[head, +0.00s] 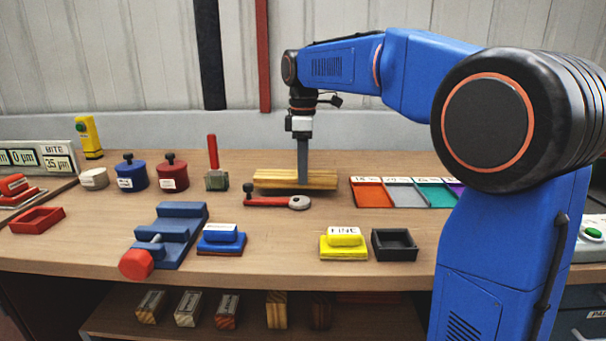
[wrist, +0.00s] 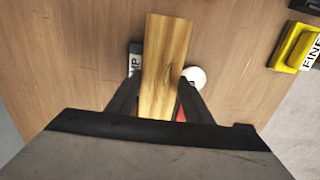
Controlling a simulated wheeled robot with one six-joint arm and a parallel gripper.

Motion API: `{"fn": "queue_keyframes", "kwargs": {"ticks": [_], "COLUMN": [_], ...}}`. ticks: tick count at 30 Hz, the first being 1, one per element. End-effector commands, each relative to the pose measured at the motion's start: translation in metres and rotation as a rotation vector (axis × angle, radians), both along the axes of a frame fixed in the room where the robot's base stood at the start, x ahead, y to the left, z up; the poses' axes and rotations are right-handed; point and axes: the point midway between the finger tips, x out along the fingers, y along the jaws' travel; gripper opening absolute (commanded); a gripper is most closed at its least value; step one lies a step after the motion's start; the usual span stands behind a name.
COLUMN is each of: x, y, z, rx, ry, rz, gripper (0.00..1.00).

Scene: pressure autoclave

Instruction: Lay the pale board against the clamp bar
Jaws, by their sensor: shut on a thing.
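My gripper (head: 303,180) points straight down and is shut on the pale board (head: 268,180), near its middle. The board is a long yellow-brown wooden piece, lying level and running left to right at mid-bench. In the wrist view the board (wrist: 165,55) runs up between my gripper's fingers (wrist: 155,105). A red bar (head: 267,202) with a black knob and a round pale end lies just in front of the board; it may be the clamp bar. Its round end (wrist: 194,77) shows beside the board in the wrist view. I cannot tell whether board and bar touch.
A red-handled brush (head: 215,170) stands left of the board, and coloured trays (head: 372,194) right. A blue stepped fixture (head: 172,235), blue block (head: 221,240), yellow block (head: 343,245) and black tray (head: 394,245) stand in front.

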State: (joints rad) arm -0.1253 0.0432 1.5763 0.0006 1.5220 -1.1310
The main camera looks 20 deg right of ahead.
Motion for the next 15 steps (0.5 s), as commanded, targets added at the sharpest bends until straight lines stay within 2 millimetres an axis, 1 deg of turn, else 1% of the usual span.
{"fn": "queue_keyframes", "kwargs": {"ticks": [1, 4, 15], "x": [-0.001, 0.0, 0.0], "y": [0.0, 0.0, 0.0], "z": [-0.007, -0.015, -0.019], "rx": [0.0, 0.0, 0.0], "ry": [0.002, 0.0, 0.0], "rz": [0.0, 0.0, 0.0], "gripper": [0.14, 0.14, 0.14]}}
